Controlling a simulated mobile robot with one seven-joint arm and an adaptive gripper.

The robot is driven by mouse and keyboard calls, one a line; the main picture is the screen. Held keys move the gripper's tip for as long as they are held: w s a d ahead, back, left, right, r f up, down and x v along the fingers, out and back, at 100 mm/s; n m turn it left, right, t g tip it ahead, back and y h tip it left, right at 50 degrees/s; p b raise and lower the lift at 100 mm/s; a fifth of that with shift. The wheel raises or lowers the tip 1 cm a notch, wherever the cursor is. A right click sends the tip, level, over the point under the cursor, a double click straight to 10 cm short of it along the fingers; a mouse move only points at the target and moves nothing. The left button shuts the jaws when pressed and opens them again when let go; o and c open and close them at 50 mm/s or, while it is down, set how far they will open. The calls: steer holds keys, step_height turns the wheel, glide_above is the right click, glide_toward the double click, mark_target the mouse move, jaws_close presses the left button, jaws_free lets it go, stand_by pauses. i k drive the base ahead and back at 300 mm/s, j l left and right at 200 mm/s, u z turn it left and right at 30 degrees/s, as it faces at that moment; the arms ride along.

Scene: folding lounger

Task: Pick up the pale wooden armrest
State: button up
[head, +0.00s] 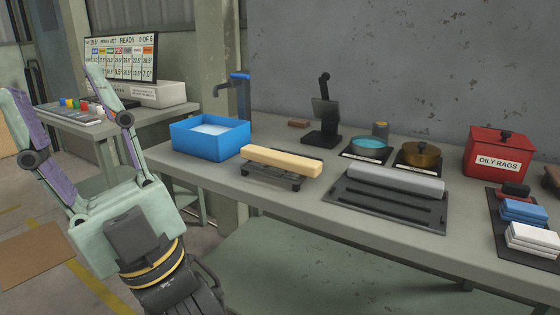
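The pale wooden armrest (282,162) is a long light-tan bar on the grey workbench. It lies across a low dark stand (270,177), between the blue basin and a grey cylinder. My gripper (54,80) is at the left of the head view, pale green with purple inner pads. Its two fingers are spread wide apart with nothing between them. It is up and to the left of the armrest, well apart from it.
A blue basin (206,139) with a tap (236,90) stands left of the armrest. A grey cylinder (392,181) on a dark tray (388,204) lies to its right. Behind are a dark upright device (322,125) and pots (417,154). A red bin (497,152) stands farther right.

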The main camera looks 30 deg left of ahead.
mark_target(293, 163)
steer(key=u, duration=0.4)
steer(key=l+u, duration=0.15)
steer(key=u, duration=0.2)
steer(key=l+u, duration=0.1)
steer(key=u, duration=0.3)
steer(key=i+j, duration=0.35)
steer(key=j, duration=0.25)
